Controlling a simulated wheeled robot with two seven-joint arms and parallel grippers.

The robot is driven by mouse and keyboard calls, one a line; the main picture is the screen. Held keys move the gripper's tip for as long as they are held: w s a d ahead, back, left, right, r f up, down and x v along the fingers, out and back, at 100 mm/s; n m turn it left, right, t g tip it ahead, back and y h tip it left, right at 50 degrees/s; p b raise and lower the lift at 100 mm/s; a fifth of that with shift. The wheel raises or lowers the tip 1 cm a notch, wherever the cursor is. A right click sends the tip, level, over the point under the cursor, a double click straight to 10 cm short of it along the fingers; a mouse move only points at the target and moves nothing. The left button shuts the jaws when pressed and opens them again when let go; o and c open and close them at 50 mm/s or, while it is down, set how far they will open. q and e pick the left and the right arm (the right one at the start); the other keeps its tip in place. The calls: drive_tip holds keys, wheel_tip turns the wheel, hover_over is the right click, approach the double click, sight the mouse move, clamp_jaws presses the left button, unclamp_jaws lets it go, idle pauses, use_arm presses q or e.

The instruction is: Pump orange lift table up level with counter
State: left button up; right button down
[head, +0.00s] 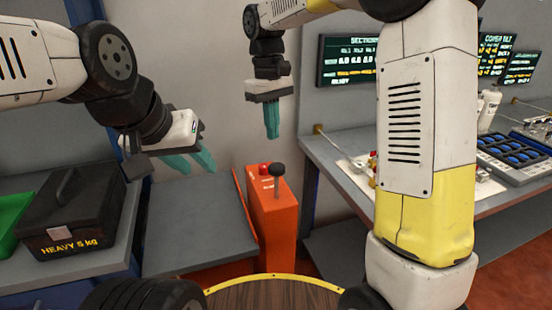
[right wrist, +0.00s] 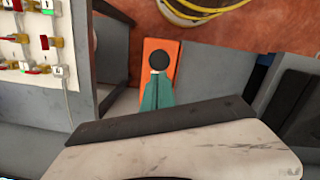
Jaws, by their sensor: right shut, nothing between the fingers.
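The orange pump housing (head: 272,215) of the lift table stands upright in the middle of the head view. A lever with a black knob (head: 277,169) and a red button (head: 265,168) are on its top. The grey table top (head: 195,228) beside it sits lower than the grey counter (head: 335,165) on the right. My right gripper (head: 273,137) points down, shut and empty, above the knob. In the right wrist view, the black knob (right wrist: 159,60) shows just past the teal fingertips; contact cannot be told. My left gripper (head: 200,171) is open and empty above the table top.
A black box marked heavy 5 kg (head: 75,210) stands on a grey surface at the left, beside a green bin (head: 12,220). A blue-celled tray (head: 515,155) and white bottles (head: 488,108) are on the right counter. A round wooden top (head: 275,294) is in front.

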sight(275, 165)
drive_tip(key=shift+f, duration=0.1)
drive_tip(key=shift+s+d+f, duration=0.15)
drive_tip(key=shift+f, duration=1.55)
drive_tip(key=shift+s+d+f, duration=0.1)
drive_tip(key=shift+f, duration=1.6)
